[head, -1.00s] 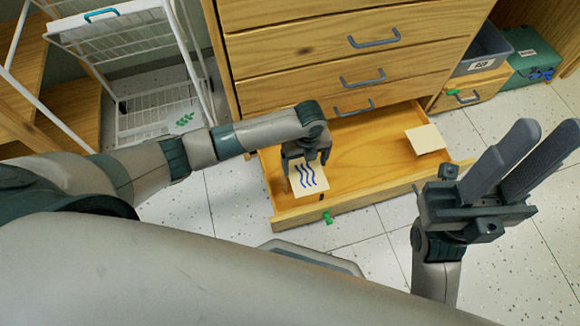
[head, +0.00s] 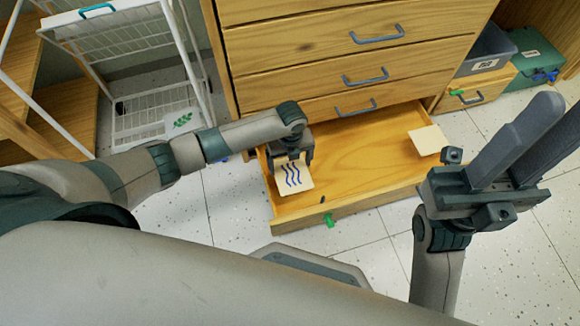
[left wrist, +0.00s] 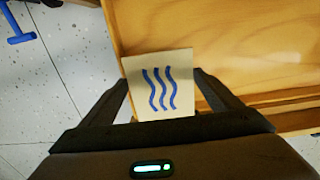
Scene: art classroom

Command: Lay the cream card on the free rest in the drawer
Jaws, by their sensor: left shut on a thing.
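The cream card (head: 294,178) bears blue wavy lines. My left gripper (head: 291,158) is shut on it and holds it over the left end of the open drawer (head: 365,150). In the left wrist view the card (left wrist: 160,88) shows between the fingers, near the drawer's wooden edge. I cannot tell whether the card touches anything beneath it, and it hides what lies there. A plain cream square (head: 427,140) lies at the drawer's right end. My right gripper (head: 550,110) is open and empty, its fingers pointing up, to the right of the drawer.
The drawer unit (head: 290,50) rises behind the open drawer. A green tab (head: 329,220) is on the drawer's front. A white wire rack (head: 140,75) stands to the left. A grey bin (head: 488,50) and a green case (head: 535,57) are at the back right. The drawer's middle is clear.

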